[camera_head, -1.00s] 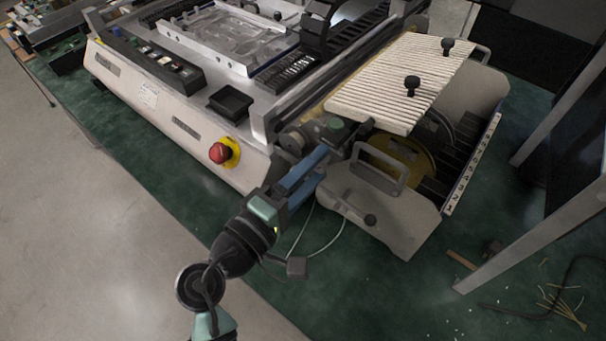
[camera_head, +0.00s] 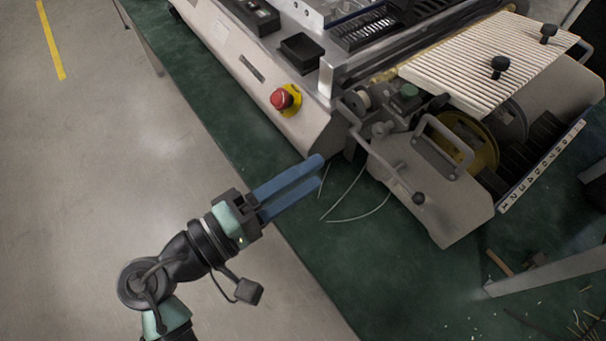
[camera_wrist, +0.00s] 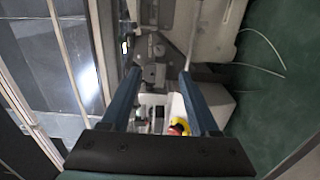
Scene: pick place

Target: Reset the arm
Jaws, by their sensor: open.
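My gripper (camera_head: 318,172) has two long blue fingers that stand apart with nothing between them. In the head view it is over the green bench top (camera_head: 260,207), close to the bench's front edge and just in front of the machine's corner. The arm reaches in from the bottom of the picture. In the wrist view my gripper (camera_wrist: 158,78) frames part of the machine between its open fingers. The red stop button (camera_wrist: 179,129) on its yellow base shows near the right finger.
The pale machine with a red stop button (camera_head: 282,98) stands behind the gripper. A ribbed cream plate (camera_head: 480,70) with black knobs and a metal handle (camera_head: 443,146) are to the right. Thin pale wires (camera_head: 362,213) lie on the bench. Grey floor (camera_head: 120,150) is open at left.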

